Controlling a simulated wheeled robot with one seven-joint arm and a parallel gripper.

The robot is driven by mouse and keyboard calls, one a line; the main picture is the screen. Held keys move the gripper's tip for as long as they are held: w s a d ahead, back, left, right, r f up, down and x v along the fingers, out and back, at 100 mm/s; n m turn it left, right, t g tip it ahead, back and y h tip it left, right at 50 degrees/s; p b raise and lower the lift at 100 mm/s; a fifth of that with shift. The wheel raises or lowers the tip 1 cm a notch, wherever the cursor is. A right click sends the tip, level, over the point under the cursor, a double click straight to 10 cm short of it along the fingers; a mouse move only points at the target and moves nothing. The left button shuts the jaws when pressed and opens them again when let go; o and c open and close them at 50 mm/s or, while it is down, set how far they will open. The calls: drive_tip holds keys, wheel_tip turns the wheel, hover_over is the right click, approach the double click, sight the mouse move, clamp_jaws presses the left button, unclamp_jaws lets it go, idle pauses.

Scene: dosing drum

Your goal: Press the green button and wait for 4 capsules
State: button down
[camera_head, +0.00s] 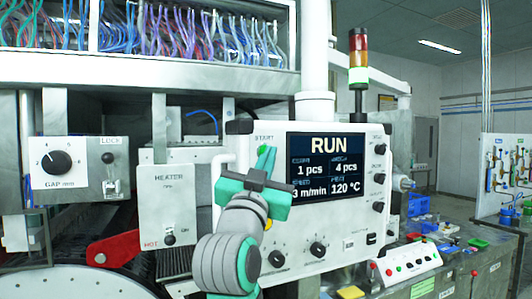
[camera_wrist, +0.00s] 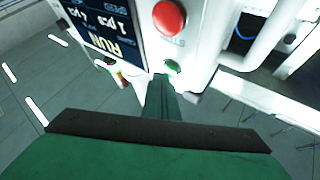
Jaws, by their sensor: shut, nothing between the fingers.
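The green button (camera_head: 263,149) sits at the upper left of the white control panel (camera_head: 229,187), under a START label. It also shows in the wrist view (camera_wrist: 173,66), next to a large red button (camera_wrist: 169,17). My gripper (camera_head: 266,158) is shut and empty, its fingertips (camera_wrist: 162,80) right at the green button. I cannot tell whether they touch it. The panel's screen (camera_head: 336,172) reads RUN, with 1 pcs on the left, 4 pcs on the right, 3 m/min and 120 °C. No capsules can be made out.
A signal tower (camera_head: 358,57) stands above the panel with its green section bright. Knobs (camera_head: 317,249) line the panel's bottom and right edges. A heater box (camera_head: 165,205) and a gap dial (camera_head: 57,162) are at left. A bench with a small button box (camera_head: 408,262) is at lower right.

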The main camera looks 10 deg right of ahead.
drive_tip(key=shift+s+d, duration=0.1)
drive_tip(key=shift+s, duration=0.3)
drive_tip(key=shift+s+d, duration=0.25)
drive_tip(key=shift+s, duration=0.55)
drive_tip(key=shift+s+d, duration=0.2)
drive_tip(key=shift+s, duration=0.6)
drive_tip(key=shift+s+d, duration=0.25)
drive_tip(key=shift+s, duration=0.55)
